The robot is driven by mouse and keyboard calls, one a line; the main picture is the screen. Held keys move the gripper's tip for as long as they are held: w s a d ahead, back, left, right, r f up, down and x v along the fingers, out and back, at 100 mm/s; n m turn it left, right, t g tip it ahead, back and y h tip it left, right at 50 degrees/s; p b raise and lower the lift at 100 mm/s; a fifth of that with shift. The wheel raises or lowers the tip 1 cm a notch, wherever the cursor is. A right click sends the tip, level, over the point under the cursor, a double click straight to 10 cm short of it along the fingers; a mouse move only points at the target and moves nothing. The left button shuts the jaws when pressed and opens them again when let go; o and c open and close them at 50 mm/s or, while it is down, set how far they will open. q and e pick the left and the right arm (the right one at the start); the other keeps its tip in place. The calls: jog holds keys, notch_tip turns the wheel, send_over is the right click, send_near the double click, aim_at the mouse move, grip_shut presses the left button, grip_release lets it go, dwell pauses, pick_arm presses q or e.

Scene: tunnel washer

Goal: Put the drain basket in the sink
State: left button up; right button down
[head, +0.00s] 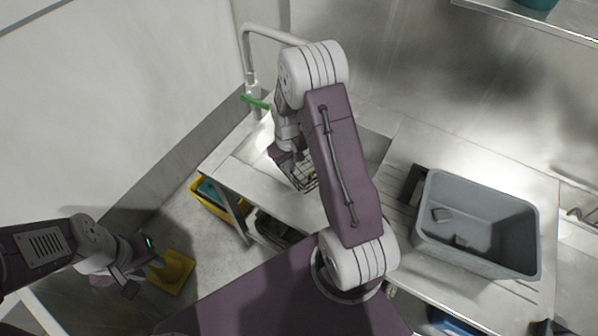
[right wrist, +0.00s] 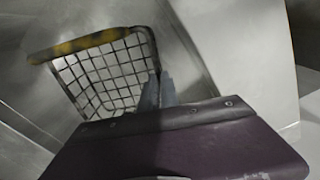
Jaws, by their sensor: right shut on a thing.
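The drain basket (head: 308,183) is a dark wire mesh basket. In the right wrist view the basket (right wrist: 112,72) has a worn yellow grip along its upper edge. My right gripper (right wrist: 158,90) is shut on the basket's rim or wall at its right side. In the head view my right gripper (head: 287,158) is over the sink area and my arm partly hides the basket. The steel sink (head: 255,150) lies below the tap. The basket overlaps its front part; I cannot tell its height. My left gripper (head: 140,278) is away at lower left, holding nothing I can make out.
A tap (head: 250,65) with a green lever (head: 254,101) stands behind the sink. A grey tub (head: 480,225) stands on the ribbed counter to the right. A yellow bin (head: 213,200) is under the sink's left side. A yellow floor cone (head: 174,270) is near my left gripper.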

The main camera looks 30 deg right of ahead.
aim_at(296, 170)
notch_tip(296, 170, down, 6)
jog(key=shift+r, duration=0.15)
jog(key=d, duration=0.1)
jog(key=w+d, duration=0.2)
jog(key=shift+d, duration=0.4)
jog(key=shift+f, duration=0.65)
jog(key=shift+a, duration=0.1)
jog(key=shift+f, duration=0.1)
jog(key=c, duration=1.6)
grip_release()
